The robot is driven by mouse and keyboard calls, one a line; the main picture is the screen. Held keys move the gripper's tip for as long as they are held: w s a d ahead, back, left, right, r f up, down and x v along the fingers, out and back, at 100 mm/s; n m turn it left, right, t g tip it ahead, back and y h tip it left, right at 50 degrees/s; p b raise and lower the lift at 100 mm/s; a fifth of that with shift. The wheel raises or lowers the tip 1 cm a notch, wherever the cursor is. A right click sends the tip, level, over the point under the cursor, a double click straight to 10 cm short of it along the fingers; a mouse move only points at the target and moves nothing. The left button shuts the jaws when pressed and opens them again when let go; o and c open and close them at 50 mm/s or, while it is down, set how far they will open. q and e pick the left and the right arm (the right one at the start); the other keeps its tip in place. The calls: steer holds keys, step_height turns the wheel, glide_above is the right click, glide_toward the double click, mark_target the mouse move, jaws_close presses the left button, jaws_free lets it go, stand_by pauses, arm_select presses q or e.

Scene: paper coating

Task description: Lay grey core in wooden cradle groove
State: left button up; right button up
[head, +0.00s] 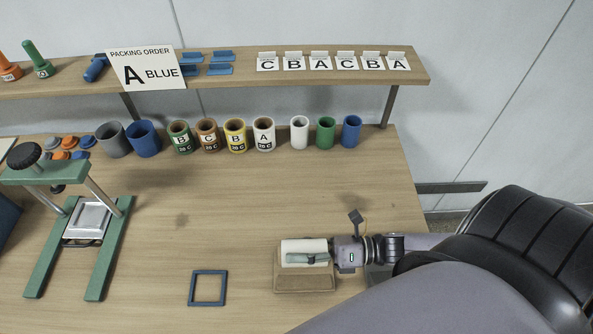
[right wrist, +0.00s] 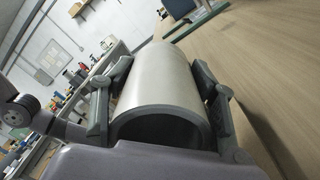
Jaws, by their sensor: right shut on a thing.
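The core (head: 302,245) is a hollow cylinder, pale outside in the head view and grey at its open end in the right wrist view (right wrist: 165,85). My right gripper (head: 308,258) is shut on it, with one finger along each side in the right wrist view. The core lies level, lengthwise left to right, at the wooden cradle (head: 305,283). The core and the gripper hide the groove, so I cannot tell whether the core touches it. My left gripper is not in view.
A blue square frame (head: 207,303) lies left of the cradle. A green press (head: 117,245) stands at the left. Several coloured cups (head: 236,140) line the table's back under a shelf (head: 300,84) with a packing sign (head: 146,70). The table's middle is clear.

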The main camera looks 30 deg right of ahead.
mark_target(298, 250)
steer(key=shift+d+f+b, duration=0.1)
steer(key=shift+f+b, duration=0.4)
steer(key=shift+f, duration=0.05)
step_height(298, 250, down, 3)
steer(key=b, duration=0.2)
steer(key=shift+f+b, duration=0.15)
steer(key=shift+b, duration=0.2)
step_height(298, 250, down, 2)
steer(key=shift+s+f+b, duration=0.1)
steer(key=shift+f+b, duration=0.15)
steer(key=shift+b, duration=0.8)
steer(key=shift+s+f, duration=0.2)
steer(key=o, duration=1)
steer(key=shift+s, duration=0.1)
steer(key=shift+o, duration=1.1)
steer(key=shift+r, duration=0.45)
steer(key=r, duration=1)
steer(key=shift+w+a+r, duration=0.15)
steer(key=shift+w+a, duration=0.05)
steer(key=shift+a, duration=0.05)
